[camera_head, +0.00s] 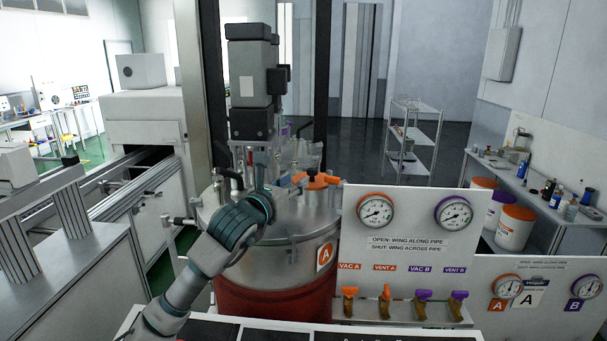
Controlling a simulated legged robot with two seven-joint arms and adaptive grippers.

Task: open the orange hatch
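An orange hatch fitting (317,181) with knob-like arms sits on top of the metal lid (300,222) of a round tank. The tank (275,298) has a red lower body and an orange "A" label. My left arm reaches in from the lower left over the front left of the lid. My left gripper (260,172) is dark teal and points up and away, to the left of the orange fitting and apart from it in the picture. Its fingers blend with the pipes behind, so their opening is unclear. My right gripper is out of view.
A grey motor column (250,85) and pipes rise behind the lid. A white gauge panel (405,255) with orange and purple valve wings stands close on the right. A conveyor (60,215) runs on the left. A wire shelf (412,140) stands farther back.

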